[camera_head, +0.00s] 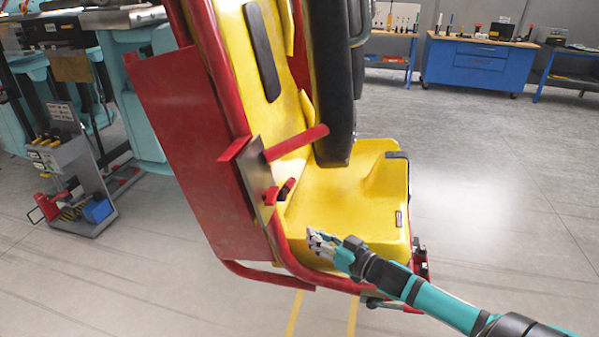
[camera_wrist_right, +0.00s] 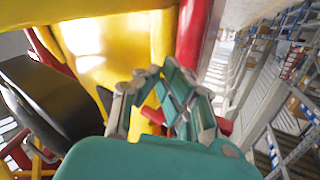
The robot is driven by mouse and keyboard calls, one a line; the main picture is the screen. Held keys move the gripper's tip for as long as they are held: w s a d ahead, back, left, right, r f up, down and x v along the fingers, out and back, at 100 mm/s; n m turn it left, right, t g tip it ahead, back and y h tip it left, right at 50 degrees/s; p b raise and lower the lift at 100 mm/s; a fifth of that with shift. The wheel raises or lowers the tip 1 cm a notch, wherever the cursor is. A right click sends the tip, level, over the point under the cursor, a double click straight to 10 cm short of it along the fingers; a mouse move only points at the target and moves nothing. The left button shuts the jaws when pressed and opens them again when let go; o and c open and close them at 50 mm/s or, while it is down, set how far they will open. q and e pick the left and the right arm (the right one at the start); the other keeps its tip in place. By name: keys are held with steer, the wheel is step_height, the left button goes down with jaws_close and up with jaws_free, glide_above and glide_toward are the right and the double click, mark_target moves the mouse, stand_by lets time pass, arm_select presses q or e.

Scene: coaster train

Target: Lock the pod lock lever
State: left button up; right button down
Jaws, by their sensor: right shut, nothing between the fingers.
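The red and yellow coaster pod (camera_head: 345,205) fills the middle of the head view. A metal plate (camera_head: 262,180) on its left side carries a long red bar (camera_head: 297,143) that points up and right. Lower on the plate is a short red lever (camera_head: 286,189); I cannot tell which of the two is the pod lock lever. My right gripper (camera_head: 318,240) is shut and empty in front of the yellow seat, below and right of the short lever. In the right wrist view the gripper (camera_wrist_right: 165,80) points towards yellow bodywork, with a red piece partly hidden behind its fingers. My left gripper is not in view.
A black padded restraint (camera_head: 335,85) hangs above the seat. A red side panel (camera_head: 190,150) closes the pod's left. A grey tool cart (camera_head: 80,180) stands at far left, and a blue workbench (camera_head: 478,65) at the back. The floor on the right is clear.

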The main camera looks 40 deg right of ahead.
mark_target(288, 187)
steer(key=d+r+n+y, duration=0.2)
steer(key=d+r+y, duration=0.1)
steer(key=r, duration=0.5)
steer(key=d+r+n+t+y, duration=0.1)
steer(key=d+r+n+y, duration=0.1)
steer(key=r+y, duration=0.4)
steer(key=shift+d+r+n, duration=0.3)
steer(key=shift+d+r, duration=0.3)
steer(key=shift+r, duration=0.3)
steer(key=shift+w, duration=0.1)
steer(key=p+x, duration=0.3)
steer(key=x, duration=0.6)
steer(key=shift+a+f+p, duration=0.25)
steer(key=shift+f, duration=0.7)
steer(key=shift+a+f+p, duration=0.25)
steer(key=shift+a+f, duration=0.05)
steer(key=shift+f, duration=0.65)
